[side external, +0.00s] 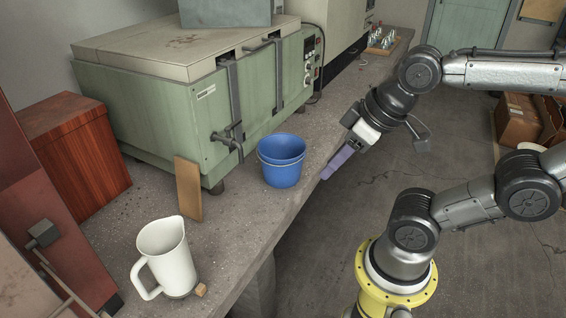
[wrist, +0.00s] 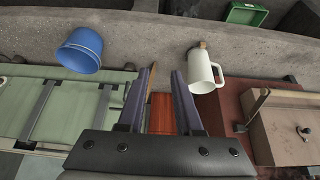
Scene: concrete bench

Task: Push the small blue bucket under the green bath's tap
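The small blue bucket (side external: 281,165) stands upright on the bench near its front edge, to the right of the tap (side external: 230,137) on the green bath (side external: 160,112). It is not under the spout. My gripper (side external: 330,172), with purple fingers, is to the right of the bucket, by the bench edge and apart from it. In the wrist view the fingers (wrist: 164,78) are spread with nothing between them. The bucket (wrist: 80,50) shows there at upper left, above the green bath (wrist: 55,108).
A white jug (side external: 168,256) stands at the front of the bench, a small wooden block (side external: 200,289) beside its base. A wooden board (side external: 188,190) leans against the bath near the tap. A reddish wooden box (side external: 80,155) is at the left. Bare bench lies between bucket and jug.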

